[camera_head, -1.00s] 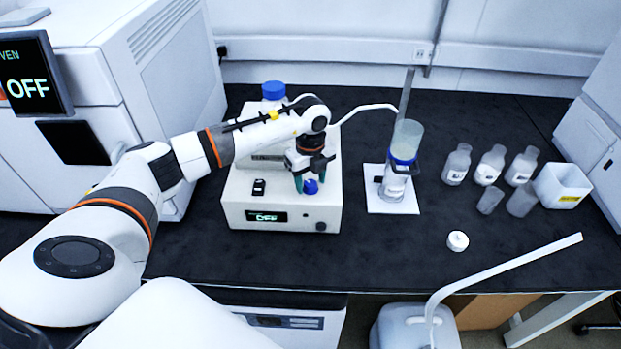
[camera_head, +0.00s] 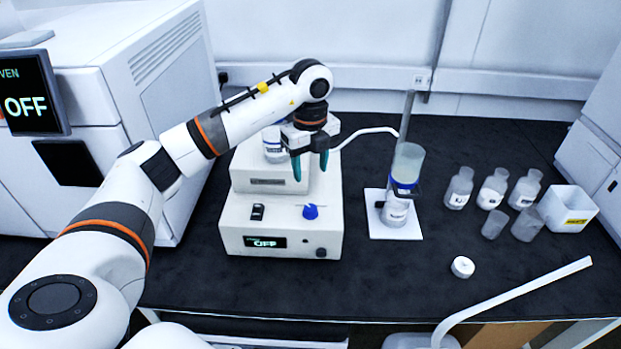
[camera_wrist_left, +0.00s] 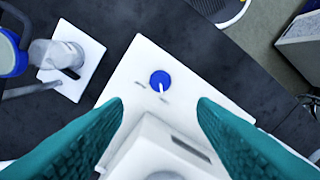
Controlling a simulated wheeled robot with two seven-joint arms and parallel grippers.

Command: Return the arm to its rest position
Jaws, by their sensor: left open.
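My left gripper (camera_head: 310,165) is open and empty, pointing down above the white pump unit (camera_head: 235,215). Its teal fingers also show in the left wrist view (camera_wrist_left: 163,125), apart from each other. The blue knob (camera_head: 310,211) on top of the unit is below and in front of the fingers, not touching them. The knob also shows in the left wrist view (camera_wrist_left: 160,79), beyond the fingertips. The unit's display (camera_head: 265,242) reads OFF. A bottle (camera_head: 273,145) on the unit is partly hidden behind the gripper. My right gripper is not in view.
A glass column (camera_head: 405,165) on a stand with a white base (camera_head: 385,229) is right of the unit. Several bottles and beakers, a white bin (camera_head: 570,207) and a white cap (camera_head: 463,267) are further right. An oven (camera_head: 120,70) stands left. The front bench has free room.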

